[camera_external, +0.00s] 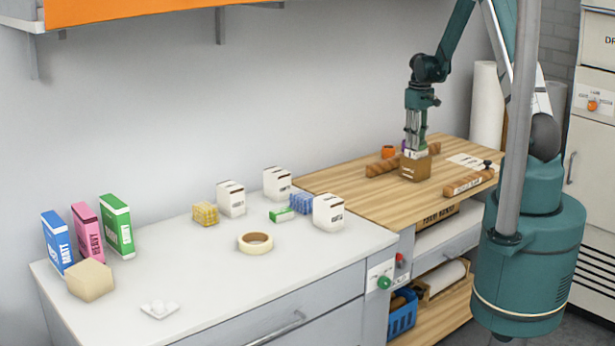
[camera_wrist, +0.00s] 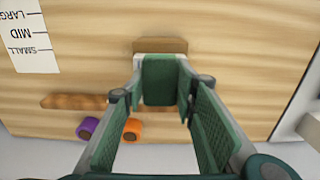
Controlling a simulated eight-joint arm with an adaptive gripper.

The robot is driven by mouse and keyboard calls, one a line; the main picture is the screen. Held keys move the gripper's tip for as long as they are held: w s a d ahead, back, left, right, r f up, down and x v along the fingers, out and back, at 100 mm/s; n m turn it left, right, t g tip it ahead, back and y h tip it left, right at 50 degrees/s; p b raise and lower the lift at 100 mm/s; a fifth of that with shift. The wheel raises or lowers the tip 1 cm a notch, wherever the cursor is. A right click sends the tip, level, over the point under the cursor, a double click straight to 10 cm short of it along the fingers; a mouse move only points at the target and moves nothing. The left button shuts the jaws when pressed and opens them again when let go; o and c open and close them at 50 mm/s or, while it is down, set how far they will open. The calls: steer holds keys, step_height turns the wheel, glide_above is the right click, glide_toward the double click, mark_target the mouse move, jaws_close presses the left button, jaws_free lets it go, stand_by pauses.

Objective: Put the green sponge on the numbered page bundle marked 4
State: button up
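A small green block with a pale marking (camera_external: 282,215), which looks like the green sponge, lies on the white counter beside a blue patterned block. White upright blocks stand around it: a left one (camera_external: 231,199), a back one (camera_external: 277,184) and a right one (camera_external: 328,211). They carry dark print, but I cannot read any number. My gripper (camera_external: 415,149) points down over a brown block (camera_external: 408,171) with a whitish top on the wooden bench.
A yellow patterned block (camera_external: 205,214), a tape ring (camera_external: 255,243) and a small white item (camera_external: 159,309) lie on the counter. Blue, pink and green boxes (camera_external: 117,225) stand left, behind a tan block (camera_external: 90,280). The counter's front middle is clear.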

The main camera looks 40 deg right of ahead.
steer(key=shift+f, duration=0.2)
steer(key=o, duration=0.6)
steer(key=shift+r, duration=0.25)
step_height(320, 180, up, 12)
stand_by(0.6)
steer(key=shift+a, duration=0.1)
stand_by(0.5)
